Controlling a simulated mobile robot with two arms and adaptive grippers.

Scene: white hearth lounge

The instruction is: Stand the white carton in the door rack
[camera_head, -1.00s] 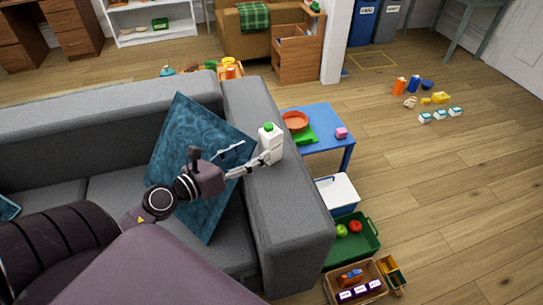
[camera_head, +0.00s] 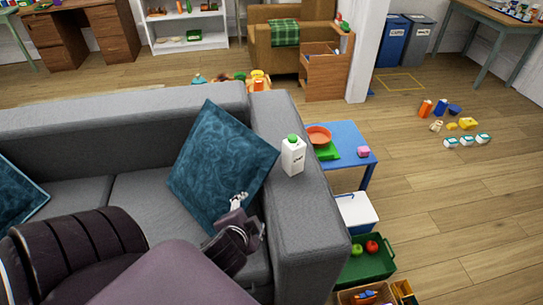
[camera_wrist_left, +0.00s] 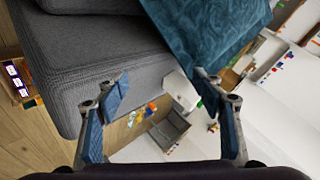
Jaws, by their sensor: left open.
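The white carton (camera_head: 292,158) with a green cap stands upright on the grey sofa's right armrest (camera_head: 296,205), in the head view. My left gripper (camera_head: 239,199) is in front of the teal cushion, lower and to the left of the carton, apart from it and empty. In the left wrist view its two fingers are spread wide (camera_wrist_left: 168,103), with nothing between them. I cannot make out the carton for certain in that view. No door rack can be made out. My right gripper is not in view.
A teal cushion (camera_head: 220,160) leans on the sofa close to my left gripper. Beyond the armrest are a blue table (camera_head: 352,138) with an orange bowl (camera_head: 318,135), a white-lidded box (camera_head: 356,210) and a green crate (camera_head: 378,266).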

